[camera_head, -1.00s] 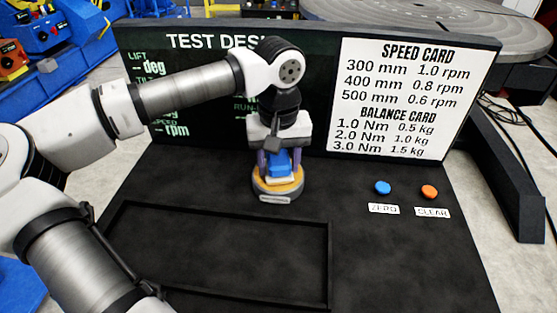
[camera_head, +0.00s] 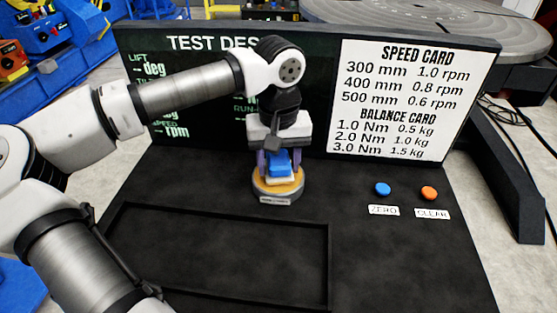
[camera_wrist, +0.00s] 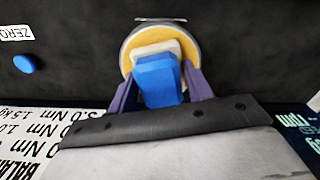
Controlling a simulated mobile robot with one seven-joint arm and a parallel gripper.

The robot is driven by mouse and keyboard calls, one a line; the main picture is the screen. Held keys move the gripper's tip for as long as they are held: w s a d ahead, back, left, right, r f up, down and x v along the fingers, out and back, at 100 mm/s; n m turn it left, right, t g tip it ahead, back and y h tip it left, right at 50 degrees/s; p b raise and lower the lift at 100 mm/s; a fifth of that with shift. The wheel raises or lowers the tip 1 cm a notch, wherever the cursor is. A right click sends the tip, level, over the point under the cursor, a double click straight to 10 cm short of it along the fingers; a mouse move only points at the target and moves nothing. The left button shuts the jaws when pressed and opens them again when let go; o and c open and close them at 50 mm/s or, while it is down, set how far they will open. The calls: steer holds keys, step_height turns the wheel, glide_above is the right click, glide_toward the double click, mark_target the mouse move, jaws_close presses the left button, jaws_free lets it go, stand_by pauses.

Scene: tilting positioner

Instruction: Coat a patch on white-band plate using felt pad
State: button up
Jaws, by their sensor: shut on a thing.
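My gripper (camera_head: 278,162) points down at the middle of the black desk, its purple fingers shut on a blue block with a pale pad beneath it, which I take to be the felt pad (camera_head: 279,158). In the wrist view the felt pad (camera_wrist: 158,80) sits between the fingers. It is over a round plate (camera_head: 262,193) with an orange-tan top and a grey rim bearing a small label. The plate also shows in the wrist view (camera_wrist: 128,50). The pad appears to rest on the plate, but contact is hard to tell. I see no clear white band; the plate's centre is hidden.
A blue ZERO button (camera_head: 383,188) and an orange CLEAR button (camera_head: 429,192) are on the right. An empty shallow tray (camera_head: 327,265) lies front left. The upright display board (camera_head: 420,100) stands close behind my gripper.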

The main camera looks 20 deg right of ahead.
mark_target(278, 157)
steer(key=shift+r+p, duration=1.9)
steer(key=shift+r, duration=1.35)
